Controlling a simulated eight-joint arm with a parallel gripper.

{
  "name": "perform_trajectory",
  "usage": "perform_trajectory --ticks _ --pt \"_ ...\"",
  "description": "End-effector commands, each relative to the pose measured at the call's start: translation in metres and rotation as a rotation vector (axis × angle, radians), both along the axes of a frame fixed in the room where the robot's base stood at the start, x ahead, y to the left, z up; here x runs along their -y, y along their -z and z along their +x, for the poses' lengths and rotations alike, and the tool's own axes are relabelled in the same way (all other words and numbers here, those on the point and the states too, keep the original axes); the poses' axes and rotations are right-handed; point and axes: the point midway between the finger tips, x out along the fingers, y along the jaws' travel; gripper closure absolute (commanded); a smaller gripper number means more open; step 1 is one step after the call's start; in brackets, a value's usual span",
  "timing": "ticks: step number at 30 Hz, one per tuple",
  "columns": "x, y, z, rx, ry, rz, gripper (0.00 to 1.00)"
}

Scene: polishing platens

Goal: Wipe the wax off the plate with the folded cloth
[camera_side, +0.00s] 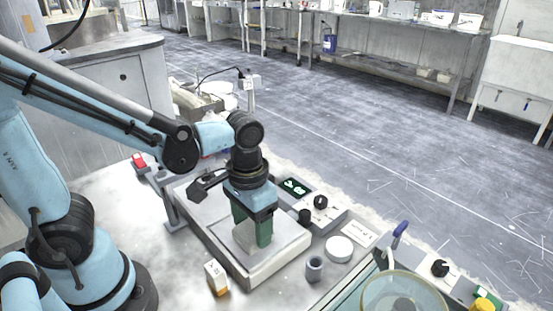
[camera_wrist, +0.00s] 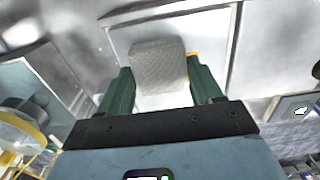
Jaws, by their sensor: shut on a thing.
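My gripper (camera_side: 252,238) points down over the pale square plate (camera_side: 287,238) in the side view. Its two green fingers are shut on the folded cloth (camera_side: 244,234), a grey pad. In the wrist view the cloth (camera_wrist: 158,65) shows as a woven grey block between the fingertips (camera_wrist: 160,88), over the plate (camera_wrist: 122,40). The cloth is at or just above the plate; contact cannot be told. A small yellow patch (camera_wrist: 194,56) shows beside the cloth's right edge; whether it is wax is unclear. The cloth and fingers hide part of the plate.
A white-and-orange box (camera_side: 217,277) stands in front of the plate. A grey ring (camera_side: 315,267) and a round white lid (camera_side: 339,249) sit to its right. A control panel with a green display (camera_side: 295,186) runs behind. A glass bowl (camera_side: 403,293) is at lower right.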

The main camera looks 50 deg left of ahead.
Motion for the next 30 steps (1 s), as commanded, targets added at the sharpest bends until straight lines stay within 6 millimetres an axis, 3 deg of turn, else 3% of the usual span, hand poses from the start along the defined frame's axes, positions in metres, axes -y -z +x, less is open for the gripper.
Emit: perform_trajectory --ticks 4,21,30 --pt "0.0 -0.001 -0.011 -0.001 0.001 0.0 0.89" --pt "0.0 0.001 0.042 0.0 -0.001 0.0 0.89" --pt "0.0 -0.001 0.014 0.0 0.001 0.0 0.89"
